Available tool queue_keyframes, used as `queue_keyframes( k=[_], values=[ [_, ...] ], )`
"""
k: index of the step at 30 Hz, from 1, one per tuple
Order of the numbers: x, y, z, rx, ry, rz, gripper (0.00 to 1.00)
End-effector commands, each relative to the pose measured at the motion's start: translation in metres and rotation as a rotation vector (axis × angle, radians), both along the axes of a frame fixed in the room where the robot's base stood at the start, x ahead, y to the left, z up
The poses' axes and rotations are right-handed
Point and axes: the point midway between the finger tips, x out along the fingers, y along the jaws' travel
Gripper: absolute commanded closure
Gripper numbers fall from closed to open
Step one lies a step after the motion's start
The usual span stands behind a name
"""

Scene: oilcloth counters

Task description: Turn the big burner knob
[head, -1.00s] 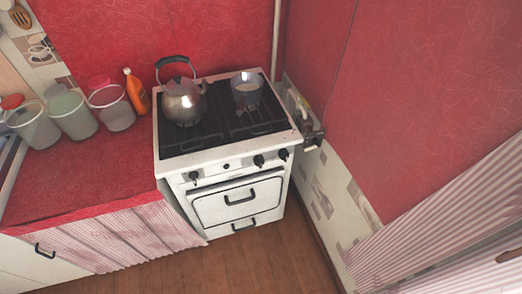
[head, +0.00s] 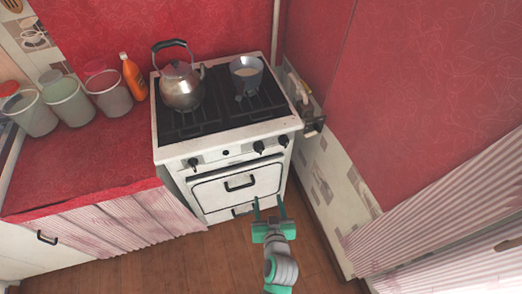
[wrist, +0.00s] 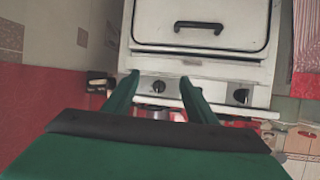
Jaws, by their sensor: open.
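The white stove's front panel carries black knobs: a left knob (head: 193,162), a small middle one (head: 226,152), and two at the right, the inner (head: 259,147) and the outer (head: 284,140). I cannot tell which is the big burner's. My gripper (head: 269,207) is open and empty, in front of the oven's lower right part, with fingers pointing toward the stove. In the wrist view, which is upside down, one knob (wrist: 158,87) shows between the fingertips, apart from them, and another knob (wrist: 241,95) is to the right.
A metal kettle (head: 182,88) and a grey pot (head: 246,72) stand on the stove top. The oven handle (head: 240,184) sticks out below the knobs. The red wall (head: 410,120) is close at right. Canisters (head: 66,103) and an orange bottle (head: 133,76) stand on the left counter.

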Motion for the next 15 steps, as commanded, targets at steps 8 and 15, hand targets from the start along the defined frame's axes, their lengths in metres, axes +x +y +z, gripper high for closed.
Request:
queue_keyframes(
  k=[8, 15],
  values=[
    [0.083, -0.005, 0.04, -0.015, -0.012, 0.14, 0.49],
    [0.11, -0.005, 0.06, -0.027, -0.018, 0.211, 0.49]
  ],
)
